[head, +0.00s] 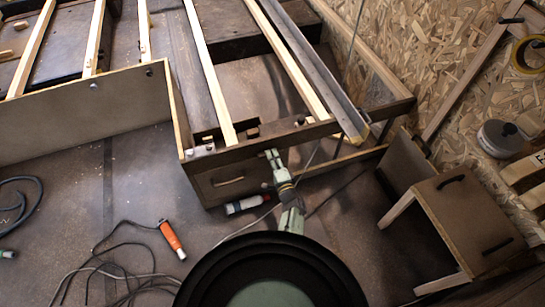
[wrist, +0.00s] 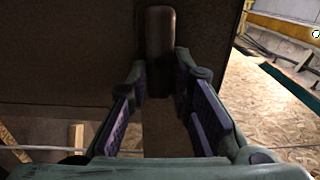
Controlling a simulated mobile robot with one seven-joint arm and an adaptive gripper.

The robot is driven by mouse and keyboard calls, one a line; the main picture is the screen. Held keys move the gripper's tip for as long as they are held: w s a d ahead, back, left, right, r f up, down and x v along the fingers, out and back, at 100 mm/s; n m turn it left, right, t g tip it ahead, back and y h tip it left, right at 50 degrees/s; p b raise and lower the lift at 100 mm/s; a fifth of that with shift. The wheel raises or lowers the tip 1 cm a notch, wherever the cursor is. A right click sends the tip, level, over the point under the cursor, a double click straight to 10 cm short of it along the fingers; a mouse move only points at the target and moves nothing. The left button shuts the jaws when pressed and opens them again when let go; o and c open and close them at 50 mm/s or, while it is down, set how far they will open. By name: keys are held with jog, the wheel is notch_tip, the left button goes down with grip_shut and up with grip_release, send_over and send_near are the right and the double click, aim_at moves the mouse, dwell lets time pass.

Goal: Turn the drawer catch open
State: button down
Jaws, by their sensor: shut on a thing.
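The drawer (head: 210,187) is a dark brown box front with a pale slot-like handle, under the near end of the wooden frame. My gripper (head: 273,157) is at the right part of this front, with my arm reaching up to it from below. In the wrist view the catch (wrist: 159,35) is a brown rounded bar, upright in the picture against the dark panel. My gripper (wrist: 161,78) has a fingertip on each side of its lower end and is shut on it. In the head view the gripper hides the catch.
A white and red bottle (head: 247,204) lies on the floor below the drawer. An orange tool (head: 172,239) with dark cables lies to the left.

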jog(key=shift+m, duration=0.3)
jog(key=c, duration=1.4)
grip_release()
jog(key=shift+c, duration=0.2)
jog(key=v, duration=1.2)
